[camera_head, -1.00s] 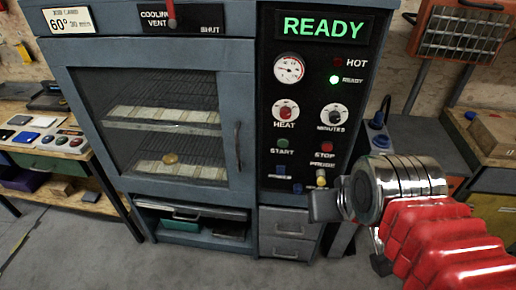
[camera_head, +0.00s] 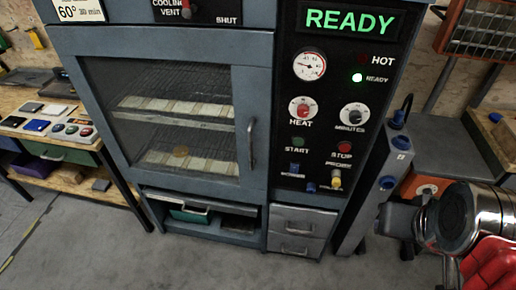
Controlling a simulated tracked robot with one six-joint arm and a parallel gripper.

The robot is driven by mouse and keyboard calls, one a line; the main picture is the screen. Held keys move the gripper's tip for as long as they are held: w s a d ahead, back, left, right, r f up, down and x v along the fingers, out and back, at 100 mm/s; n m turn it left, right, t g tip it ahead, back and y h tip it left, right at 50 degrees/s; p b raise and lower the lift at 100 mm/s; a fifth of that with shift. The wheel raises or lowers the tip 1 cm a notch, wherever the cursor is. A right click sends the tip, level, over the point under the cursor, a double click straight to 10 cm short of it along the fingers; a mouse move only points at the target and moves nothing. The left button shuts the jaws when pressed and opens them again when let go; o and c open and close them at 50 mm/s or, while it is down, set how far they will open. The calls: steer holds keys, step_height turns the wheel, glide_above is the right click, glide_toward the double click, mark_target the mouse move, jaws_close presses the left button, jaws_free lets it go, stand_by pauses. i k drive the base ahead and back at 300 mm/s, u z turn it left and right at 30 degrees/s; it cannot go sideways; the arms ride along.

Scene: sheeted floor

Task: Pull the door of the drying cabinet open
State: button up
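The drying cabinet's door (camera_head: 105,128) is a blue-grey frame with a dark window, and it is shut. Its upright bar handle (camera_head: 251,143) is on the door's right side. Through the window I see racks holding pale strips and a small round yellowish thing. The control panel (camera_head: 342,100) right of the door shows a green READY sign. My gripper (camera_head: 405,222) is at the lower right, well to the right of the handle and apart from the cabinet. Its fingers are dark and partly hidden, so I cannot tell whether it is open or shut.
Two grey drawers (camera_head: 297,233) and an open shelf (camera_head: 213,222) with a green tray are below. A workbench (camera_head: 20,110) stands left. A heater (camera_head: 484,40) stands behind right, near a blue-grey upright part (camera_head: 374,190). The floor (camera_head: 130,262) in front is clear.

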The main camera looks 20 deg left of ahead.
mark_target(249, 53)
steer(key=z, duration=0.05)
steer(key=k, duration=1.1)
steer(key=u, duration=1.8)
steer(key=i, duration=1)
steer(key=u, duration=0.05)
